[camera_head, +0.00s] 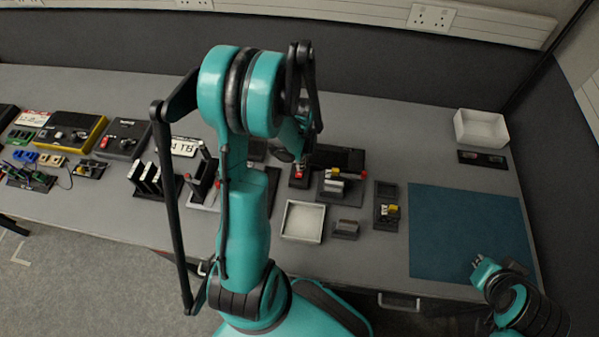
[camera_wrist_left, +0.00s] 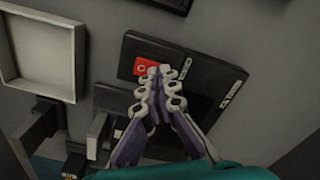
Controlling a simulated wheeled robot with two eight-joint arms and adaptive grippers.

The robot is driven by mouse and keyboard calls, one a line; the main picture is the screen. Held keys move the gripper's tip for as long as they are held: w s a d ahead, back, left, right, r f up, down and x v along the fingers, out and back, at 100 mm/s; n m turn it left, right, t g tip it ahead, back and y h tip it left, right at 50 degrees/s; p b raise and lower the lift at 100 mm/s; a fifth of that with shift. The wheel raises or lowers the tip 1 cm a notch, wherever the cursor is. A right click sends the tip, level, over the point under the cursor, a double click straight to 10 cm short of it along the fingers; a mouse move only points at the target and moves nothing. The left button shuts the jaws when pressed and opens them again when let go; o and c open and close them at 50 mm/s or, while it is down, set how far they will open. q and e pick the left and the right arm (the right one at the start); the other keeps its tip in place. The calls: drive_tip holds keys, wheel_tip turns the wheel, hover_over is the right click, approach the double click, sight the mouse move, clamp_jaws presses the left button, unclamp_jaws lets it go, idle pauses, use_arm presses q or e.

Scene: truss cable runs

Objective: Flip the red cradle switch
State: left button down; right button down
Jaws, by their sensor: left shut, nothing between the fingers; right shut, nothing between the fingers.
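A red rocker switch (camera_head: 298,175) sits on a small black base on the table, right of centre. It also shows in the left wrist view (camera_wrist_left: 145,66), with a white ring mark on its face. My left gripper (camera_head: 303,163) is shut and empty, reaching down right at the switch. In the left wrist view its closed fingertips (camera_wrist_left: 160,74) overlap the right lower edge of the red face; I cannot tell whether they touch it. My right gripper (camera_head: 478,263) is shut and empty over the blue mat, well away from the switch.
A white square tray (camera_head: 303,221) and a small grey block (camera_head: 345,229) lie in front of the switch. A black holder with grey and red parts (camera_head: 335,187) stands to its right. A blue mat (camera_head: 470,230) and a white bin (camera_head: 481,128) are further right.

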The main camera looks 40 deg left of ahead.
use_arm(q)
drive_tip(key=shift+r+p, duration=2.5)
drive_tip(key=shift+r, duration=1)
drive_tip(key=s+d+r+n+t+b, duration=0.3)
drive_tip(key=d+r+b, duration=0.1)
drive_tip(key=d, duration=0.4)
drive_tip(key=s+d+r+n+t+b, duration=0.3)
drive_tip(key=d+r, duration=0.3)
drive_tip(key=d, duration=0.3)
drive_tip(key=shift+t+b, duration=0.4)
drive_tip(key=shift+t, duration=0.2)
drive_tip(key=shift+r, duration=0.1)
